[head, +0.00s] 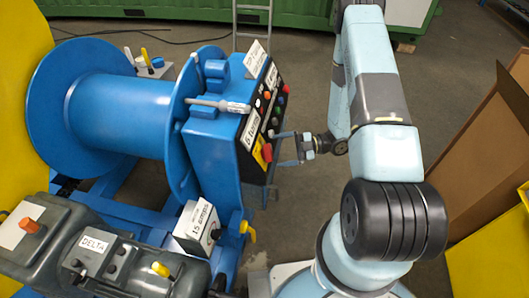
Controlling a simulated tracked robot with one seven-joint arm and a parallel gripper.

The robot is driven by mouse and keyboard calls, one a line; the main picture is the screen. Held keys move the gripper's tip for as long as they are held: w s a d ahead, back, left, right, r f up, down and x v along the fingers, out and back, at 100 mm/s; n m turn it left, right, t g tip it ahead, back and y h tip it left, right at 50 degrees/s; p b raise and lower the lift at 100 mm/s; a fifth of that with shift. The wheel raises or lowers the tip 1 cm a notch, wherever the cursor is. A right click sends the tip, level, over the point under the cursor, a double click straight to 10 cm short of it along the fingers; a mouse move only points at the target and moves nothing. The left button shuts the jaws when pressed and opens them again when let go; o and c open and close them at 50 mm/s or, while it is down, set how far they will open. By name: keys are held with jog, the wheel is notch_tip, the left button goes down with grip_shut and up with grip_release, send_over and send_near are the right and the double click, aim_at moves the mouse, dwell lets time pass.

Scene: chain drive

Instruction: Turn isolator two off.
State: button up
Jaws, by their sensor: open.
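I cannot read a label naming isolator two in the head view, so I cannot tell which control it is. A blue control box (213,150) carries a black panel (264,118) with coloured buttons, white labels and a red knob (267,152) on yellow. My gripper (279,149) is open, with its fingers pointing left at the lower part of this panel, close to the red knob. I cannot tell whether it touches. A grey box (188,240) labelled "15 amps" sits lower down, with a yellow handle (248,231) to its right.
A large blue reel (70,95) stands left of the control box. A dark grey unit (85,262) labelled "DELTA" has an orange knob (33,226) and a yellow one (160,269). A ladder (238,28) stands behind. A cardboard box (490,150) is at right.

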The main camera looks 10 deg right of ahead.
aim_at(268, 153)
jog(key=shift+s+a, duration=0.15)
jog(key=shift+a, duration=1.35)
jog(key=shift+c, duration=0.4)
